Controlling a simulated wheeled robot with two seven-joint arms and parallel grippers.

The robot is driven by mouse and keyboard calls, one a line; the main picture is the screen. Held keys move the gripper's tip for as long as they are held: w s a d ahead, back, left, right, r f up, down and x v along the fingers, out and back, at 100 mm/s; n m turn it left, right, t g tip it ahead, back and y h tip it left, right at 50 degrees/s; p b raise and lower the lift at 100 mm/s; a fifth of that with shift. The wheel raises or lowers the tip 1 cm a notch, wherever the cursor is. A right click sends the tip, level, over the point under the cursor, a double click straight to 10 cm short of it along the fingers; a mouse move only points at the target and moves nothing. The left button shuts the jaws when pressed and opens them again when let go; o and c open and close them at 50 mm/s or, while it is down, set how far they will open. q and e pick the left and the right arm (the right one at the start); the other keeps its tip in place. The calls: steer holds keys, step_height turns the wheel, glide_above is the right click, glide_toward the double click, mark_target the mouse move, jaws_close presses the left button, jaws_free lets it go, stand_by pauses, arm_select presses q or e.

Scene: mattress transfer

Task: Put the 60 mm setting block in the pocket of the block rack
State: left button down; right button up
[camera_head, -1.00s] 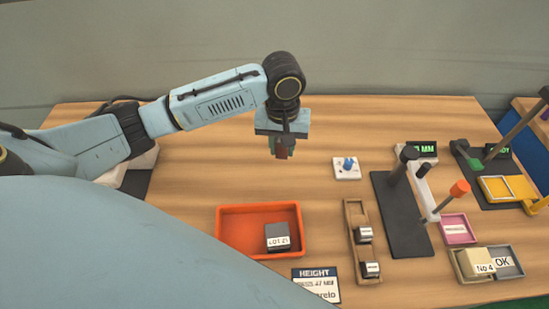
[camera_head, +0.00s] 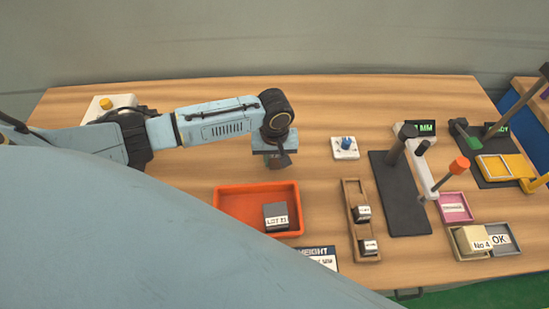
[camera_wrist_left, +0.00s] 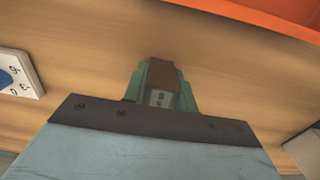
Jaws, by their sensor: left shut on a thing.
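My left gripper (camera_head: 281,160) hangs above the table, behind the orange tray. In the left wrist view the gripper (camera_wrist_left: 160,90) is shut on a small block (camera_wrist_left: 161,84) with a brown face and a white label, too small to read; I take it as the 60 mm setting block. The block rack (camera_head: 353,192) is a long wooden holder to the right of the gripper. Two dark labelled blocks (camera_head: 362,213) sit in its middle and near parts. Its far pocket looks empty. The gripper and held block are apart from the rack. My right gripper is not in view.
The orange tray (camera_head: 228,192) holds a grey "LOT 21" block (camera_head: 275,215). A white box with a blue knob (camera_head: 345,147) stands behind the rack. A dark-based height gauge (camera_head: 403,205) stands right of the rack. Bare table lies between gripper and rack.

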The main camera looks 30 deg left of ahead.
arm_select(q)
steer(key=c, duration=1.1)
jaws_free()
steer(key=shift+f, duration=0.1)
